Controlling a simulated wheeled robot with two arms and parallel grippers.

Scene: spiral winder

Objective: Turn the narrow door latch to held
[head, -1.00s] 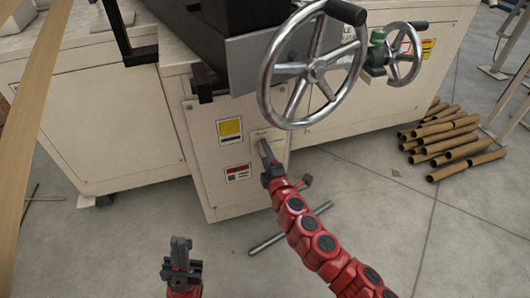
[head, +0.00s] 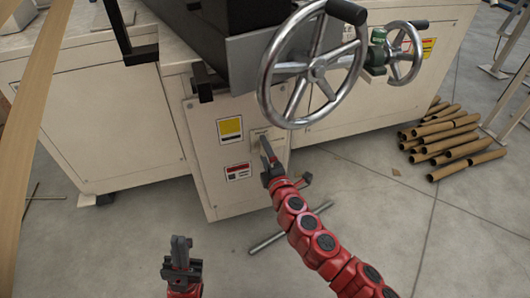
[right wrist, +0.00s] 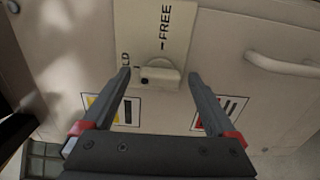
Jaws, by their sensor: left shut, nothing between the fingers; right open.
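The latch (right wrist: 160,76) is a pale round knob with a raised bar, on a light plate (right wrist: 178,18) on the cabinet front. The bar lies roughly crosswise in the right wrist view, with a dark mark at its left end. The word FREE and a short line are printed above it; a smaller marking by the left fingertip is partly hidden. My right gripper (right wrist: 158,75) is open, one finger on each side of the latch; I cannot tell whether they touch it. In the head view my right gripper (head: 266,150) largely covers the latch. My left gripper (head: 180,246) is shut and empty, low in front of the cabinet.
A large handwheel (head: 312,68) overhangs the panel above my right gripper. Yellow (head: 230,129) and red (head: 238,172) labels are left of the latch. A curved handle (right wrist: 283,65) is at the right in the wrist view. Cardboard tubes (head: 440,142) lie on the floor at right.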

